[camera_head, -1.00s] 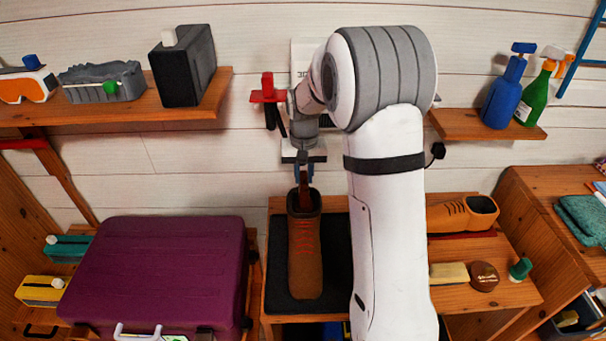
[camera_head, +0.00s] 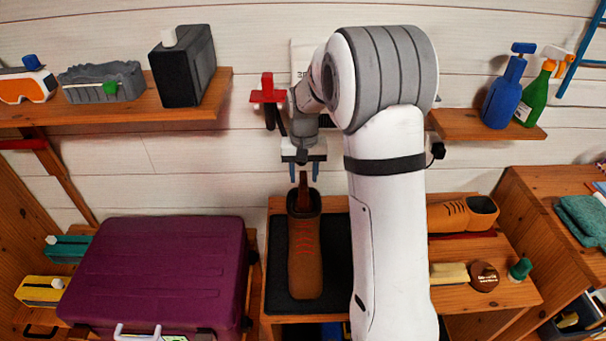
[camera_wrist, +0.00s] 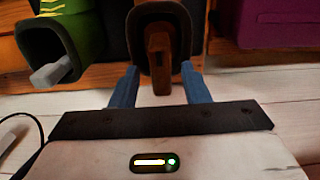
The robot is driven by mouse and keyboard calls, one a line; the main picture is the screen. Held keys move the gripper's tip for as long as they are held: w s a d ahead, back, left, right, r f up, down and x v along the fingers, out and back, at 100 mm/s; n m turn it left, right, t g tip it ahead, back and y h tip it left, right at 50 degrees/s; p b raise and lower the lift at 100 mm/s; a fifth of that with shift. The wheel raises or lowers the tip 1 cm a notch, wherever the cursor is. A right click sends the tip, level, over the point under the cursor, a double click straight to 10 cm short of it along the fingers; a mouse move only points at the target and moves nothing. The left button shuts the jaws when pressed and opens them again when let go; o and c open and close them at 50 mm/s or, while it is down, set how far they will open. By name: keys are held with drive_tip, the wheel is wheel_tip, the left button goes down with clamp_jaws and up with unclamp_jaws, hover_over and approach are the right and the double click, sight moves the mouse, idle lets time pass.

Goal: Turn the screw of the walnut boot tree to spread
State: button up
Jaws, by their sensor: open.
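A brown boot (camera_head: 305,262) with orange laces stands on a dark mat (camera_head: 281,288), its toe toward the camera. The reddish-brown walnut boot tree (camera_head: 303,190) rises from its opening; in the wrist view the tree (camera_wrist: 158,68) stands against the boot's dark opening. I cannot make out its screw separately. My gripper (camera_head: 304,176) is open just above and behind the tree's top. In the wrist view its two blue fingers (camera_wrist: 159,88) are spread on either side of the tree's end, with gaps on both sides. It holds nothing.
A purple case (camera_head: 165,270) lies left of the mat. Another brown shoe (camera_head: 462,214), a brush, a round tin (camera_head: 485,276) and a green-topped item lie right of my arm. Shelves flank my wrist. A green boot-like thing (camera_wrist: 62,45) with a grey insert is close by in the wrist view.

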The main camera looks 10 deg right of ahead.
sight(304, 177)
wheel_tip(304, 177, up, 7)
drive_tip(key=shift+r, duration=0.2)
idle(0.3)
drive_tip(key=shift+s+r, duration=0.1)
drive_tip(key=shift+s, duration=0.05)
drive_tip(key=s+r+n+t, duration=0.2)
drive_tip(key=s, duration=2.5)
drive_tip(key=shift+s+t, duration=0.2)
drive_tip(key=shift+t, duration=0.1)
